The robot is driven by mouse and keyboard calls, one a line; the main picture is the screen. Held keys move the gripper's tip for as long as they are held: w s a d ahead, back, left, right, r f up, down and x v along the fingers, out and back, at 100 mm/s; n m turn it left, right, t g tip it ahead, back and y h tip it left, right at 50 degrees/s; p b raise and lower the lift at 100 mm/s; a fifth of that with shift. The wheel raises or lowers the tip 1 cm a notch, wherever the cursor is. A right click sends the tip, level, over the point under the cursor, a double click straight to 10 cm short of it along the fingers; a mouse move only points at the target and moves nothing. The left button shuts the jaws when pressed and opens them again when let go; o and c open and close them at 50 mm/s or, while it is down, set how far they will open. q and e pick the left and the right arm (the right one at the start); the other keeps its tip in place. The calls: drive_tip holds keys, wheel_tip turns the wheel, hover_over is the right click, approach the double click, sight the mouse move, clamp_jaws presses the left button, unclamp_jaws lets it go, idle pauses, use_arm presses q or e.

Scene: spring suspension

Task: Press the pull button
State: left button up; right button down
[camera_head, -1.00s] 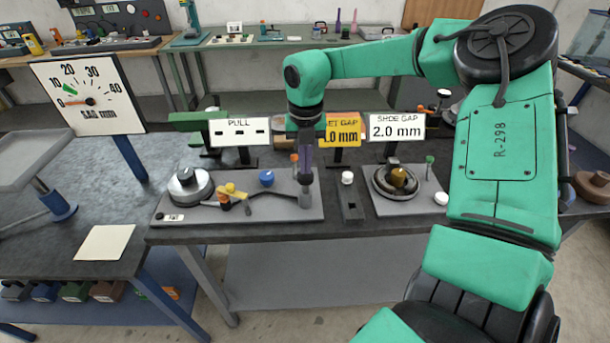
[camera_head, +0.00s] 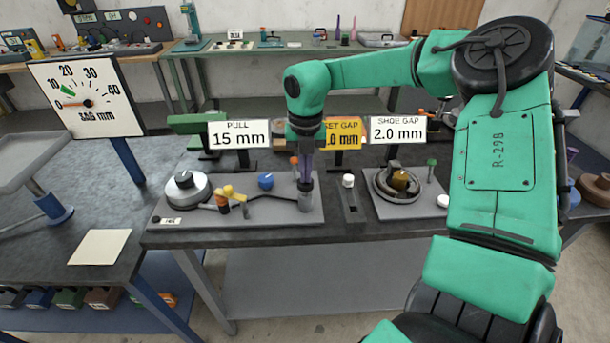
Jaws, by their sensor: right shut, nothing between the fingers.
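The PULL display (camera_head: 238,134) stands behind the grey base plate (camera_head: 270,212) and reads 15 mm. A small black button (camera_head: 157,219) sits at the plate's left front corner beside a tiny white label that I cannot read clearly. A blue knob (camera_head: 266,181) stands near the plate's back edge. I cannot tell which of these is the pull button. My right gripper (camera_head: 305,186) points down, shut and empty, just above a grey cylinder (camera_head: 300,203) at the plate's right end. Whether it touches the cylinder is unclear. My left gripper is out of view.
A white-topped block (camera_head: 348,183) and the shoe assembly (camera_head: 398,182) stand to the right. A large gauge (camera_head: 86,95) is at the left.

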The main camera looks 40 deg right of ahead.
wheel_tip(320, 180, up, 11)
drive_tip(key=p, duration=0.6)
drive_tip(key=shift+f, duration=0.15)
